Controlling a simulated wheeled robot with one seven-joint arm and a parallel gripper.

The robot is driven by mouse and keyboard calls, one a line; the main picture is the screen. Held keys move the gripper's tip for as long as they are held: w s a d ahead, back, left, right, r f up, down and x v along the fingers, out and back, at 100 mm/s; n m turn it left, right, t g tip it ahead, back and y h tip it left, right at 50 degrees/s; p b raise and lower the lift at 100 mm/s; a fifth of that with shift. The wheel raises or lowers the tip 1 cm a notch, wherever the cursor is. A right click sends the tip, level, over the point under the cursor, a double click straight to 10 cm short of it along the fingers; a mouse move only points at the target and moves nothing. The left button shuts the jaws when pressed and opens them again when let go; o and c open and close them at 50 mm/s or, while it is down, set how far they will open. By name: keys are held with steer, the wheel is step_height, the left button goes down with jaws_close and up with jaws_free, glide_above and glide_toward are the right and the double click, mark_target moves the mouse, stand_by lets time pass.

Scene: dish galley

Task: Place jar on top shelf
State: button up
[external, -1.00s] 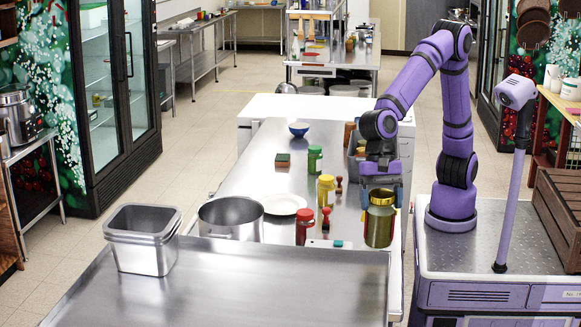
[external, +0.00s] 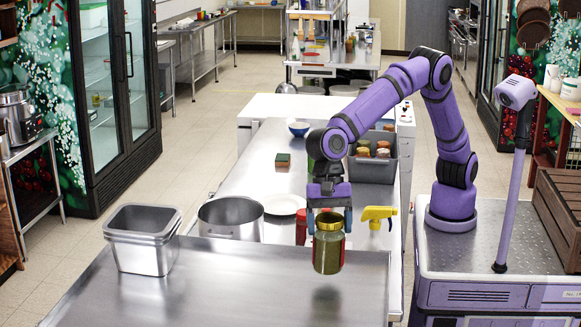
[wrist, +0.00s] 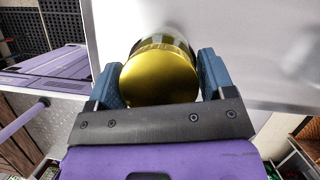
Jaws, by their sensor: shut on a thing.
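The jar (external: 328,252) has a gold lid and a greenish body. My gripper (external: 329,219) is shut on the jar near its lid and holds it upright above the near steel shelf (external: 220,290). A soft dark patch shows on the steel below the jar. In the wrist view the gold lid of the jar (wrist: 160,76) sits between the two blue fingers of my gripper (wrist: 158,84). The jar's lower body is mostly hidden there by the lid.
On the lower counter behind are a steel pot (external: 231,218), a white plate (external: 284,204), a partly hidden red-capped bottle (external: 301,228), a yellow spray head (external: 379,215) and a grey bin (external: 376,170) holding jars. Nested steel pans (external: 142,240) stand at the left. The near shelf's middle is clear.

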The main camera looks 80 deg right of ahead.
steer(key=shift+f, duration=1.45)
steer(key=shift+f, duration=0.1)
steer(key=o, duration=1.6)
steer(key=shift+f, duration=0.1)
steer(key=shift+o, duration=0.2)
steer(key=v, duration=1.2)
